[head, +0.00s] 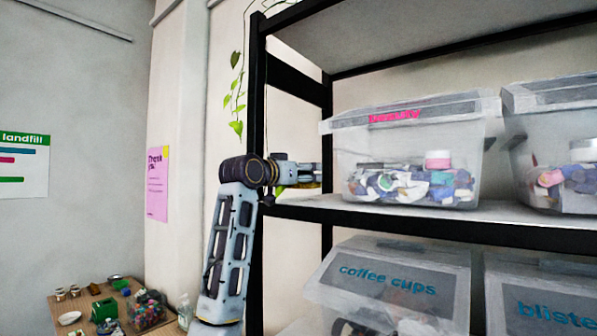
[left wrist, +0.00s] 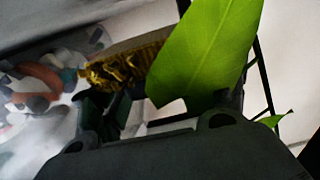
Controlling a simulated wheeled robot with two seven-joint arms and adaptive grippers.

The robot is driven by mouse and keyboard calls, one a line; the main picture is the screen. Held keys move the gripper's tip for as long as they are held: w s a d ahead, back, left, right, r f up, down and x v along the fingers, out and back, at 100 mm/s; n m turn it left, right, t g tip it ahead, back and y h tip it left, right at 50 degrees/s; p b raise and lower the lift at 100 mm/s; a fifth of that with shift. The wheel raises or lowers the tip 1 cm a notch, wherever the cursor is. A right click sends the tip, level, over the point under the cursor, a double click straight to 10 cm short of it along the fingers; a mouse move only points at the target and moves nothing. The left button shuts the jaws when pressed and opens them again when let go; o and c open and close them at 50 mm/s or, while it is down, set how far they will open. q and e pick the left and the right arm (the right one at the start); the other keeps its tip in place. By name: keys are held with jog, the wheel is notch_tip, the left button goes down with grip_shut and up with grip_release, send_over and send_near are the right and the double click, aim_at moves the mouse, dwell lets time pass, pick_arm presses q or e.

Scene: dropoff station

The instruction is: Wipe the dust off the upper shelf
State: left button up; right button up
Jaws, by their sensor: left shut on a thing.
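The upper shelf (head: 460,216) is a pale board in a black frame, with clear bins on it. My left gripper (head: 306,174) is just above its left end, beside the near bin. It is shut on a yellow, shaggy wiping thing (left wrist: 124,66), which shows in the left wrist view, partly hidden by a green leaf (left wrist: 205,55). I cannot tell whether this thing touches the shelf. No dust can be made out on the visible part of the shelf. My right gripper is not in view.
A clear bin (head: 410,150) with a pink label and a second bin (head: 555,150) fill much of the upper shelf. A "coffee cups" bin (head: 395,280) sits below. A hanging vine (head: 237,95) is by the left post. A cluttered table (head: 75,325) stands lower left.

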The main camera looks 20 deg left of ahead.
pick_arm(q)
jog(key=shift+w+d+f+b, duration=0.1)
jog(key=shift+w+f+b, duration=0.05)
jog(key=shift+f, duration=0.35)
jog(key=shift+w+d+f+b, duration=0.1)
jog(key=shift+w+f+b, duration=0.05)
jog(key=shift+f, duration=0.3)
jog(key=shift+s+a, duration=0.2)
jog(key=shift+s, duration=0.25)
jog(key=shift+a+r, duration=0.1)
jog(key=shift+a, duration=0.05)
jog(key=shift+a+r, duration=0.1)
jog(key=shift+r, duration=0.05)
jog(key=shift+w+r, duration=0.1)
jog(key=shift+r+p, duration=0.35)
jog(key=shift+p, duration=0.15)
jog(key=shift+w+r, duration=0.1)
jog(key=shift+r, duration=0.15)
